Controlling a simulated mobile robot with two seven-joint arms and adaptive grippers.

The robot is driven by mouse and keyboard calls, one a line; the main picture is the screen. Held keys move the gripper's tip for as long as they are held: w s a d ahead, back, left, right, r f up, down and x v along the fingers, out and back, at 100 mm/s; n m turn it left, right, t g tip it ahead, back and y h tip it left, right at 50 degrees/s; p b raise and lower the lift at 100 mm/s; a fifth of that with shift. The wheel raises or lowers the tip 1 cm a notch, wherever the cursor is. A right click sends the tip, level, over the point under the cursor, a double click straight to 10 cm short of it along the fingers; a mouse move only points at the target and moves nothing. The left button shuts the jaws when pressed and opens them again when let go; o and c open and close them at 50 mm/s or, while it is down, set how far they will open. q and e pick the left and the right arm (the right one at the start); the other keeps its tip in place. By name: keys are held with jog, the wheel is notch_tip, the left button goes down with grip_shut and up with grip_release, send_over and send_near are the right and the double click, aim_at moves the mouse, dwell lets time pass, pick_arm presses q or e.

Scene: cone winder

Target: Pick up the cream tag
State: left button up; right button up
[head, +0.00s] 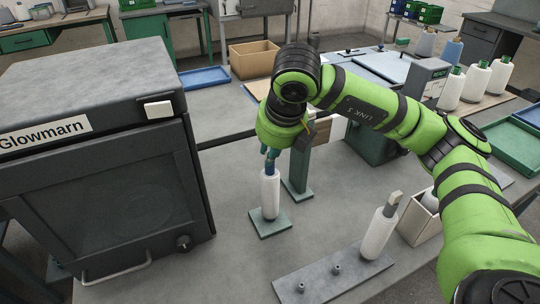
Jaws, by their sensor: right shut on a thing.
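No piece in view is plainly the cream tag. A small off-white block (158,109) is on the upper front edge of the dark cabinet at left. My right gripper (270,156) points down, shut at the teal top of another white cone (270,195). That cone stands upright over a small green base plate (270,223). The fingertips are small and hard to separate from the teal top. My left gripper is not in view.
The dark cabinet (100,200) fills the left. The grey plate (318,278) with bare pegs lies in front. A green post (298,170) stands just behind the held cone. An open box (420,218) is at right, with several cones (476,80) behind. Bench front left is clear.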

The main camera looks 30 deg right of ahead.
aim_at(273, 164)
jog(key=shift+r, duration=0.1)
jog(key=shift+r, duration=0.6)
notch_tip(273, 164, up, 3)
jog(key=shift+s+d+f+b, duration=0.1)
jog(key=shift+b, duration=0.6)
jog(key=s+d+r+p, duration=0.1)
jog(key=s+d+r, duration=0.1)
jog(key=s+r, duration=0.1)
jog(key=s+d+r+p, duration=0.1)
jog(key=s+d+r, duration=0.1)
jog(key=s+r, duration=0.1)
jog(key=s+d+r+p, duration=0.1)
jog(key=s+d+r, duration=0.1)
jog(key=s+r, duration=0.1)
jog(key=shift+s+r, duration=0.25)
jog(key=shift+r, duration=0.15)
jog(key=shift+c, duration=0.2)
